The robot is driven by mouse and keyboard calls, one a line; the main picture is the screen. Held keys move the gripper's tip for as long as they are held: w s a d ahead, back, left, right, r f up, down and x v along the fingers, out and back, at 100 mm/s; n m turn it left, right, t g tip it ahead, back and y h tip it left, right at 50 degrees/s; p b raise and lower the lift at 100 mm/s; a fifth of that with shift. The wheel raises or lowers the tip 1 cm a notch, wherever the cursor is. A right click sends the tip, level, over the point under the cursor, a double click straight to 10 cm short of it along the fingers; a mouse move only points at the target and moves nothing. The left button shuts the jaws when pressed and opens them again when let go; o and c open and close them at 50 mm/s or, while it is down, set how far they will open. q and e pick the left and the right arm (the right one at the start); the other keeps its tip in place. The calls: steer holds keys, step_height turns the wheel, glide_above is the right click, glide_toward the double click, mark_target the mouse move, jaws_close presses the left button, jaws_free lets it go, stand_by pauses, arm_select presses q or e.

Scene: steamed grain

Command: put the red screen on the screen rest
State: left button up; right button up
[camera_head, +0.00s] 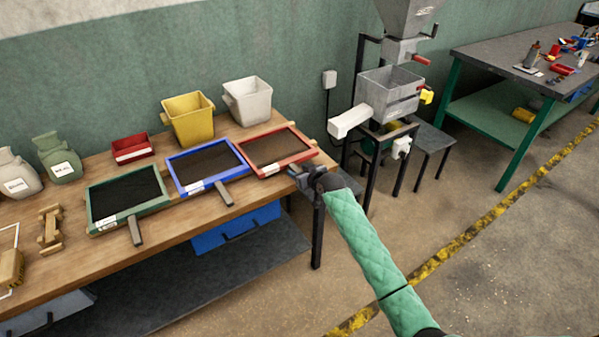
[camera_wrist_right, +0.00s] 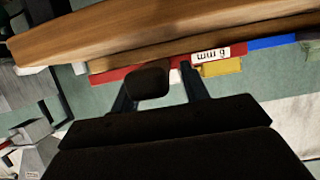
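The red screen (camera_head: 275,148) lies flat at the right end of the wooden bench, with a dark mesh inside a red frame. In the right wrist view its red edge (camera_wrist_right: 130,71) and white size label show, along with a dark block that looks like its handle (camera_wrist_right: 147,80). My right gripper (camera_head: 301,178) is at the front right corner of the screen. In the wrist view the fingers (camera_wrist_right: 158,90) are apart on either side of the handle, with a gap clearest on the right. I cannot tell which thing is the screen rest. My left gripper is out of view.
The blue screen (camera_head: 207,166) and green screen (camera_head: 127,198) lie to the left, handles out over the front edge. Yellow (camera_head: 188,119) and white (camera_head: 248,101) buckets and a red tray (camera_head: 132,148) stand behind. A hopper machine (camera_head: 390,95) stands right of the bench.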

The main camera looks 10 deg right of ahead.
steer(key=shift+r, duration=0.1)
steer(key=shift+s+d, duration=0.1)
steer(key=shift+s, duration=0.1)
steer(key=b+v, duration=0.3)
steer(key=v, duration=0.8)
steer(key=s+a+f+m+g+h, duration=0.1)
steer(key=s+f+g, duration=0.2)
steer(key=s+f, duration=0.85)
steer(key=s+a+f+g+h, duration=0.1)
steer(key=s+a+f+g, duration=0.15)
steer(key=s+f, duration=0.9)
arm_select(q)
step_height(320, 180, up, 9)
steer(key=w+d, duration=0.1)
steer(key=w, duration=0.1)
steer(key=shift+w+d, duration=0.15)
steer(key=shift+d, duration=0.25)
arm_select(e)
steer(key=s+a+f+g+h, duration=0.1)
steer(key=s+f+g, duration=0.2)
steer(key=s+f, duration=0.7)
steer(key=s+a+f+m+g, duration=0.1)
steer(key=s+f+g, duration=0.2)
steer(key=s+f, duration=0.7)
steer(key=s, duration=0.5)
steer(key=shift+a+h, duration=0.2)
steer(key=shift+h, duration=0.2)
